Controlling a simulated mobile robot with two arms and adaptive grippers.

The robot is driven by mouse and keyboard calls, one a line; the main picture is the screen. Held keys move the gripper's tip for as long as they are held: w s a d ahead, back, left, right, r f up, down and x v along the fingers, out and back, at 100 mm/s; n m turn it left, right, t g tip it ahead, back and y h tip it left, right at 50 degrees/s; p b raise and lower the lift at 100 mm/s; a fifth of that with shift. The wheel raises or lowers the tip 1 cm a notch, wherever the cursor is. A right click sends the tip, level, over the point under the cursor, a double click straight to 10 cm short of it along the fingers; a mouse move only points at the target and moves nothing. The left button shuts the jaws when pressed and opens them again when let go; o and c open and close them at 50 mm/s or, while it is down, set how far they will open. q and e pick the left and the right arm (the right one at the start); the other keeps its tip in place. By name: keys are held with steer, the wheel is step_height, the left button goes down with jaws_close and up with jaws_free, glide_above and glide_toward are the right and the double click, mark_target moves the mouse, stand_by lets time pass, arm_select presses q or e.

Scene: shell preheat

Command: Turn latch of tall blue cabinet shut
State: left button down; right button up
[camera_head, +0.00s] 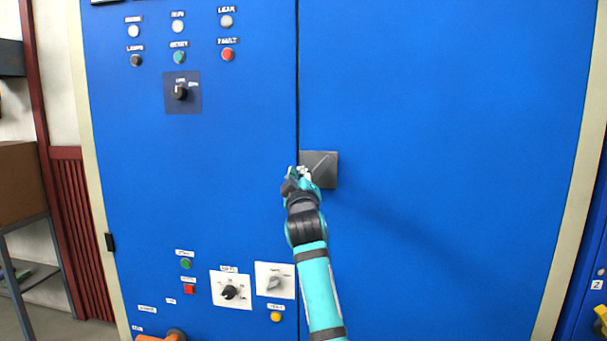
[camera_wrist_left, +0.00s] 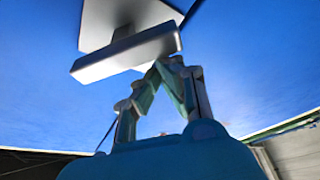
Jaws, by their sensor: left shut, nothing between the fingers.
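The tall blue cabinet (camera_head: 430,90) fills the head view, with a dark vertical seam between its two door panels. The latch (camera_head: 322,165) is a grey metal plate just right of the seam, with a handle on it. In the left wrist view the latch handle (camera_wrist_left: 125,55) is a grey bar standing out from its plate. My left gripper (camera_head: 300,173) is at the lower left of the latch. In the wrist view its fingertips (camera_wrist_left: 170,62) are together just below the bar, with nothing between them; I cannot tell whether they touch it. My right gripper is not in view.
Buttons and a dark rotary switch (camera_head: 180,92) are at the upper left of the cabinet. Lower left are more knobs, including a white-plated one (camera_head: 274,281) near my forearm. A brown box (camera_head: 22,182) on a shelf stands at far left. The right door is flat and clear.

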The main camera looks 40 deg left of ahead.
arm_select(q)
steer(key=shift+w+d+f, duration=0.1)
steer(key=shift+w+f, duration=0.05)
steer(key=shift+f, duration=0.5)
steer(key=shift+w+d+f, duration=0.1)
steer(key=shift+f, duration=0.6)
stand_by(1.2)
step_height(320, 180, up, 10)
steer(key=shift+w+r, duration=0.1)
stand_by(0.3)
stand_by(0.6)
